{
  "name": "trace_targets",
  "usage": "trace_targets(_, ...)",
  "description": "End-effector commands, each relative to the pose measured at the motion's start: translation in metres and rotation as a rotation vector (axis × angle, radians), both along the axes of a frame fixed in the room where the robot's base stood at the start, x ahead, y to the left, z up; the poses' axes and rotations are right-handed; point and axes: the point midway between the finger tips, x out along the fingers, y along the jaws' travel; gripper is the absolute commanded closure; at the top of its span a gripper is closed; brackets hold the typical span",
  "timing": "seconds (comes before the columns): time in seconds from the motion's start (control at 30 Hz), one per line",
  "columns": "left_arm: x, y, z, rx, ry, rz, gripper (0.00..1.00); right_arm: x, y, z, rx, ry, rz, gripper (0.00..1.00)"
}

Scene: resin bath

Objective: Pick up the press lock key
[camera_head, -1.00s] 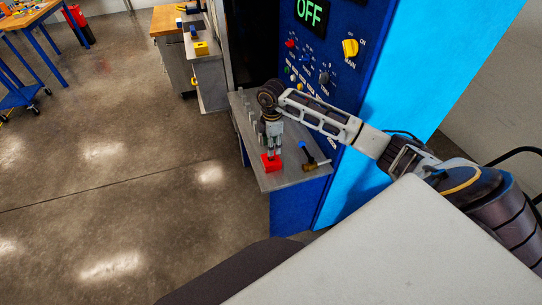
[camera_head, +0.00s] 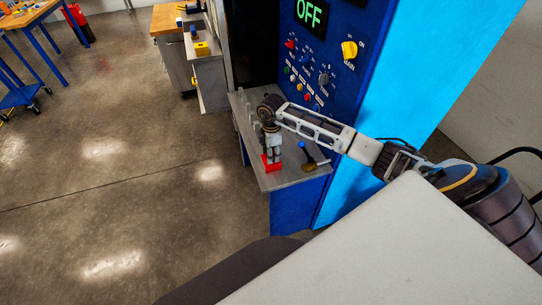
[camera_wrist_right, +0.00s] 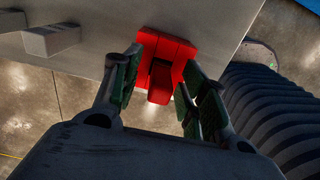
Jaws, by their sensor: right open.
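A red block with a raised red grip, which I take to be the press lock key (camera_head: 272,167), sits near the front left edge of the grey shelf (camera_head: 290,178). It also shows in the right wrist view (camera_wrist_right: 160,82). My right gripper (camera_head: 271,155) points down over it. In the wrist view the fingers of the right gripper (camera_wrist_right: 158,88) are open, one on either side of the raised grip, with gaps visible. The block's lower part is partly hidden by the fingers. My left gripper is not in view.
The blue control panel (camera_head: 328,60) rises behind.

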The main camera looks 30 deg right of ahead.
Motion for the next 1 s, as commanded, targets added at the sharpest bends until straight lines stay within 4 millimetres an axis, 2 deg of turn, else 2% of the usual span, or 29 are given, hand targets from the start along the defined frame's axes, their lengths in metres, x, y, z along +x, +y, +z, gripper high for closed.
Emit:
trace_targets(0.27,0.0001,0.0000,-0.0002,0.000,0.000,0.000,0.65,-0.0001,0.0001,0.0001,0.000,0.000,0.000,0.57)
trace_targets(0.37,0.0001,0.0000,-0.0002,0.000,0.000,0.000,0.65,-0.0001,0.0001,0.0001,0.000,0.000,0.000,0.67)
trace_targets(0.6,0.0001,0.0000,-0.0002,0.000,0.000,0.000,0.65,-0.0001,0.0001,0.0002,0.000,0.000,0.000,0.98)
trace_targets(0.63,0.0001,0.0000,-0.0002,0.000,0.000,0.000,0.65,-0.0001,0.0001,0.0002,0.000,0.000,0.000,1.00)
trace_targets(1.0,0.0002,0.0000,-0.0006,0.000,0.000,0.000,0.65,0.0004,0.0000,0.0026,0.001,-0.001,0.000,1.00)
